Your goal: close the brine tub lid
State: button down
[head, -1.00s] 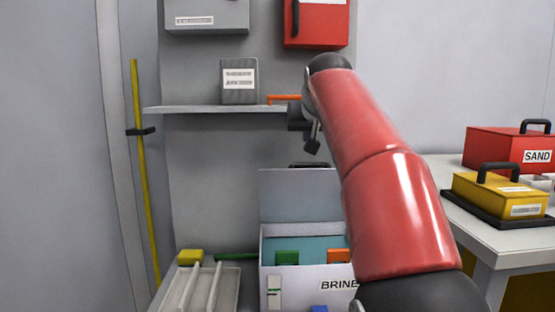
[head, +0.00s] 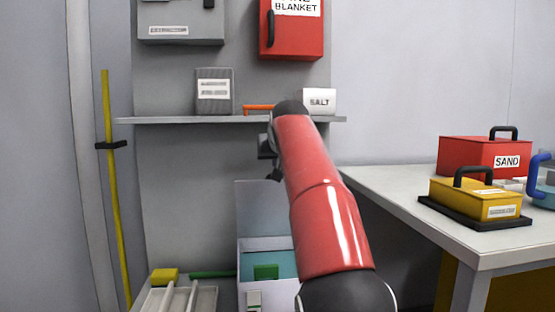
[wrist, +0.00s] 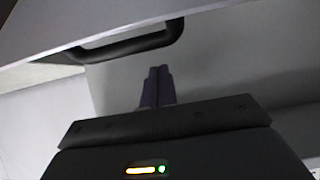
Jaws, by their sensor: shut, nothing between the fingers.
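The brine tub (head: 284,242) stands low in the head view, open, with blue-green liquid inside. My red arm covers its right side and its label. Its grey lid (head: 258,208) stands upright at the back of the tub. In the wrist view a pale panel (wrist: 60,25) with a black bar handle (wrist: 135,45), which looks like the lid, fills the top. My gripper (wrist: 158,72) is shut and empty, its purple fingertips just below the handle in that picture; I cannot tell if they touch. In the head view the gripper is mostly hidden behind my arm, near the lid's top.
A shelf (head: 175,120) above the tub holds a grey box (head: 214,92) and a salt container (head: 320,101). A white tray (head: 205,300) lies left of the tub. A table (head: 400,195) at right carries a red sand box (head: 470,155) and a yellow box (head: 470,198).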

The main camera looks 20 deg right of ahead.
jog(key=shift+s+a+f+b, duration=0.15)
jog(key=shift+s+f+b, duration=0.3)
jog(key=shift+s+f, duration=0.25)
